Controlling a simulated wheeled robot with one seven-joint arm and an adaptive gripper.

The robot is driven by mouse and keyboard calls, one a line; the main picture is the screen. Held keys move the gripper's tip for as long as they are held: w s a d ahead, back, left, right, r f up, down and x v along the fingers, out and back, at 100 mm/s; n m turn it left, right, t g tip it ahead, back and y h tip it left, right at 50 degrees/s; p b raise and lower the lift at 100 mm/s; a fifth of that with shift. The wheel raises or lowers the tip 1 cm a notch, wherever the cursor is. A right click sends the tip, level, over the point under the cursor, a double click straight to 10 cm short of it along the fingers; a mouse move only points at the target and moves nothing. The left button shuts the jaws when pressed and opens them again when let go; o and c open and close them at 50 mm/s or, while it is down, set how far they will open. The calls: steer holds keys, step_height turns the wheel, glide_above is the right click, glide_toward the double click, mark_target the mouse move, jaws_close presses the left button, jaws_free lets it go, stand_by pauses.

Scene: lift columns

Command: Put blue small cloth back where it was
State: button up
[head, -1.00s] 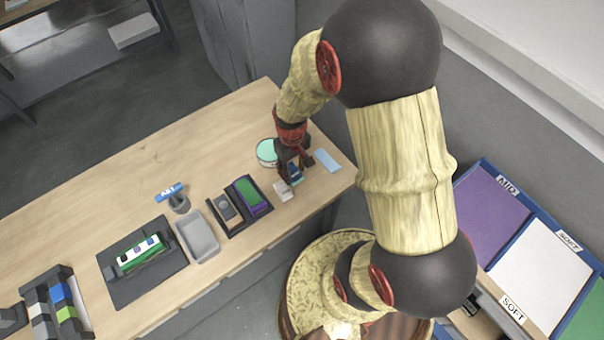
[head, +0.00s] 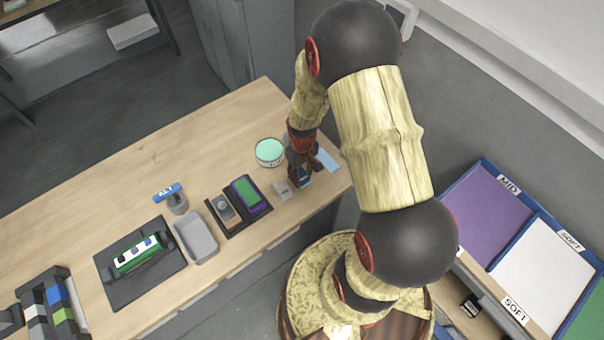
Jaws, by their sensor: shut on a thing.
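My gripper (head: 303,180) points down over the right end of the wooden table and is shut on a small blue thing (head: 305,176), which looks like the blue small cloth. Only a bit of it shows between the dark fingers, so its shape is unclear. A flat light blue rectangle (head: 328,159) lies on the table just right of and behind the gripper. I cannot tell whether it is a cloth or a marked place. I cannot tell whether the held thing touches the table.
A small grey block (head: 282,189) is left of the gripper, and a round tin with a mint top (head: 269,151) is behind it. The table's right corner is close.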

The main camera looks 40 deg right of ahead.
steer(key=shift+f, duration=0.1)
steer(key=o, duration=0.6)
steer(key=shift+f, duration=0.1)
steer(key=shift+c, duration=0.2)
steer(key=o, duration=0.4)
steer(key=shift+o, duration=0.3)
